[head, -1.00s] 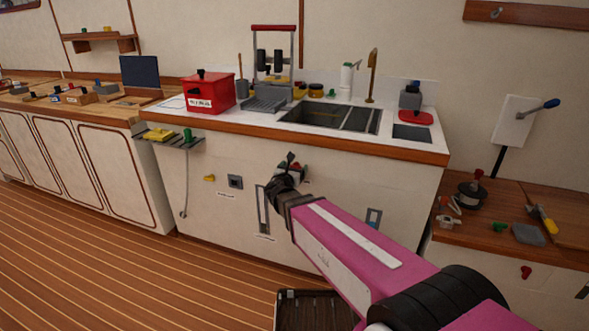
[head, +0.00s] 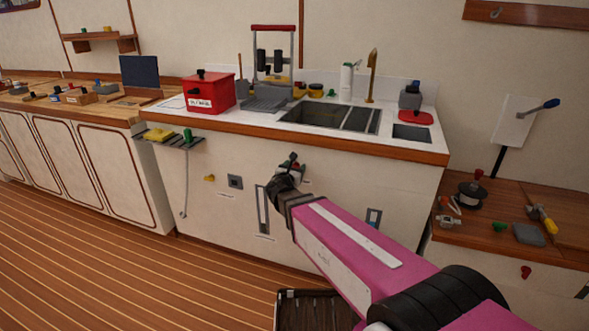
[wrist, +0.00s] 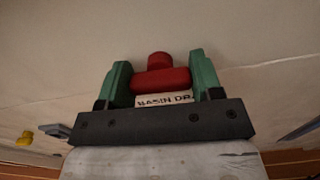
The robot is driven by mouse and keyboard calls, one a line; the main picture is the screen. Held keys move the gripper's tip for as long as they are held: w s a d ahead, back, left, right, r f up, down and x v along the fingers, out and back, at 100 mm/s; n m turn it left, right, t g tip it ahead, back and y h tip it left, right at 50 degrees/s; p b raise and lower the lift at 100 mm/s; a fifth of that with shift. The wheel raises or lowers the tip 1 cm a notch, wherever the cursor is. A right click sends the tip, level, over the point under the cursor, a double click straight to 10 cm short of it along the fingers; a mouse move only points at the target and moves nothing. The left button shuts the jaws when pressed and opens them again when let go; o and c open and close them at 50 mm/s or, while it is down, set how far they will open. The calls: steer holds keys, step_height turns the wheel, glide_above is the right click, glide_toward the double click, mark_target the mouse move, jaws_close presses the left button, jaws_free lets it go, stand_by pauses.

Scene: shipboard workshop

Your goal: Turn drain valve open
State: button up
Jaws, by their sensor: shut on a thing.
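The drain valve has a red handle with a round red knob (wrist: 160,78), seen in the wrist view just above a white label (wrist: 165,99) reading "BASIN DRA…", its end hidden. The handle lies between the two green fingers of my gripper (wrist: 161,72), which is shut on it. In the head view my gripper (head: 291,172) is at the front panel of the sink cabinet.
The sink counter (head: 260,127) overhangs above my gripper. A dark crate (head: 303,308) stands on the floor below my arm.

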steer(key=m, duration=0.8)
steer(key=shift+m, duration=0.3)
steer(key=m, duration=0.4)
steer(key=shift+d+f+m, duration=0.1)
steer(key=shift+m, duration=1.9)
steer(key=o, duration=0.9)
steer(key=shift+s, duration=0.1)
steer(key=v, duration=1)
steer(key=shift+s, duration=0.35)
